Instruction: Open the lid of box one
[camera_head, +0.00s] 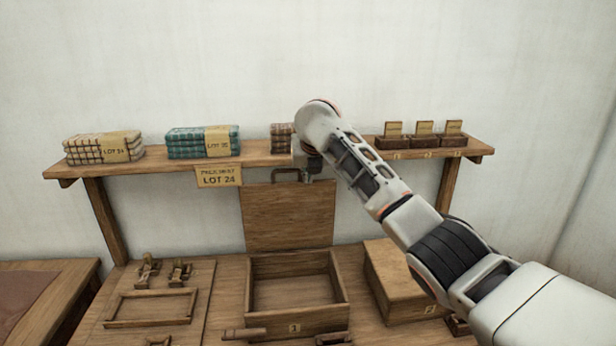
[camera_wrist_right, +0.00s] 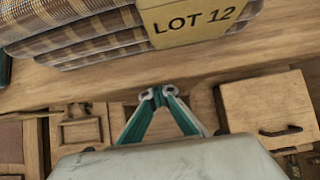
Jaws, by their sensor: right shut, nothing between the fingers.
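Box one (camera_head: 295,325), a wooden box with a number plate on its front, stands open and looks empty on the bench. Its lid (camera_head: 289,218) stands upright at the back edge, with a dark handle (camera_head: 286,171) at its top. My right gripper (camera_head: 308,167) is up at the shelf's front edge, close to the lid's top right; I cannot tell whether it touches the lid. In the right wrist view its teal fingers (camera_wrist_right: 159,95) meet at the tips with nothing between them. My left gripper is not in view.
A shelf (camera_head: 255,158) carries cloth bundles (camera_head: 203,142) and small card holders (camera_head: 424,135); a LOT 24 sign (camera_head: 219,176) hangs from it. A closed box (camera_head: 398,279) stands right of box one. A board with a wooden frame (camera_head: 151,307) lies to the left.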

